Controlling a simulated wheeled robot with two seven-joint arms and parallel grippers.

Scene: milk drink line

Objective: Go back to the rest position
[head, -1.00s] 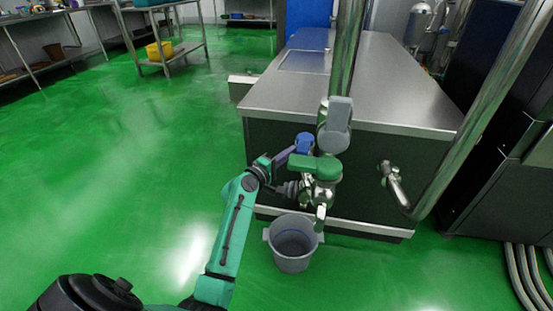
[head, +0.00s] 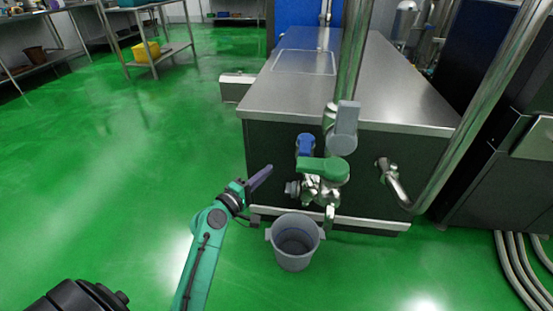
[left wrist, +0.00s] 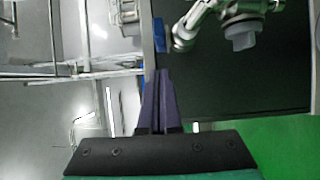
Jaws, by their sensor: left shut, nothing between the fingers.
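My left gripper (head: 262,176) is shut and empty, at the end of my green arm in the head view. It is left of the valve assembly and apart from it. The purple fingers also show together in the left wrist view (left wrist: 160,100). The valve has a green handle (head: 323,169), a blue handle (head: 305,146) and a grey handle (head: 345,122) on steel pipework. The pipework also shows at the top of the left wrist view (left wrist: 205,15). My right gripper is not in view.
A grey bucket (head: 294,261) stands on the green floor below the valve. A steel-topped counter (head: 400,88) is behind the valve. A bent steel pipe (head: 450,160) and dark machine stand at the right. Shelving (head: 165,52) with a yellow bin (head: 145,52) is at the back left. The left floor is clear.

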